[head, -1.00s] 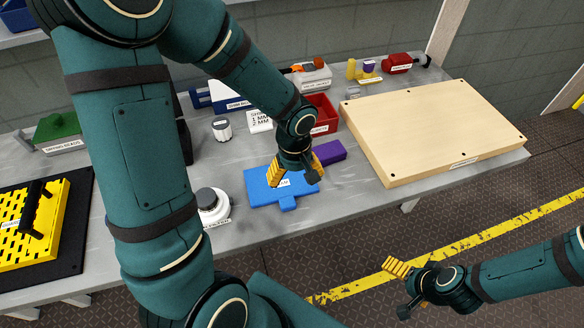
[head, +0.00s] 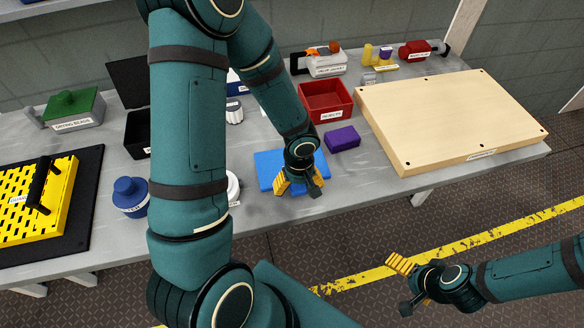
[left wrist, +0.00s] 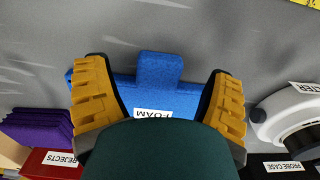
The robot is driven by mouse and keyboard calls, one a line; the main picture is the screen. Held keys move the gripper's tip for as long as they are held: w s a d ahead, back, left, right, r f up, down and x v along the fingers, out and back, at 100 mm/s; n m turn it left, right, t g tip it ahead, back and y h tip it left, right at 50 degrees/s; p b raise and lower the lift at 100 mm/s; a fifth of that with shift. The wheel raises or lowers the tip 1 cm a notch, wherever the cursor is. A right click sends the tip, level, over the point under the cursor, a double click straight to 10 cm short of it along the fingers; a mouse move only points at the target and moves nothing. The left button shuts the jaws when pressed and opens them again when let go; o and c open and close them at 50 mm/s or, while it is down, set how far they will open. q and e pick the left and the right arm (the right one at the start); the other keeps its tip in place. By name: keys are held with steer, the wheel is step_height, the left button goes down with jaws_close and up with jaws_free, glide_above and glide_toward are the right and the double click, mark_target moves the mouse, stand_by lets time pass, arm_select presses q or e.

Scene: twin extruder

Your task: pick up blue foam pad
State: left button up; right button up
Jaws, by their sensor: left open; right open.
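The blue foam pad (head: 266,170) lies flat on the grey bench, partly hidden by my left gripper in the head view. In the left wrist view the pad (left wrist: 160,72) shows between the two yellow fingers, with a tab and a FOAM label. My left gripper (head: 298,186) is open above the pad's front part, and its fingers (left wrist: 160,100) stand either side of the tab. I cannot tell if they touch the pad. My right gripper (head: 404,285) is open and empty, low at the right over the floor, away from the bench.
A purple block (head: 342,138) lies right of the pad, with a red rejects bin (head: 326,101) behind it. A wooden board (head: 450,120) fills the bench's right. A blue-lidded jar (head: 130,196) and a yellow rack (head: 36,210) stand left. A white round item (head: 233,187) is partly hidden by my arm.

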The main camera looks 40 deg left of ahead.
arm_select(q)
steer(key=shift+f, duration=0.75)
steer(key=c, duration=1.3)
steer(key=shift+r, duration=0.15)
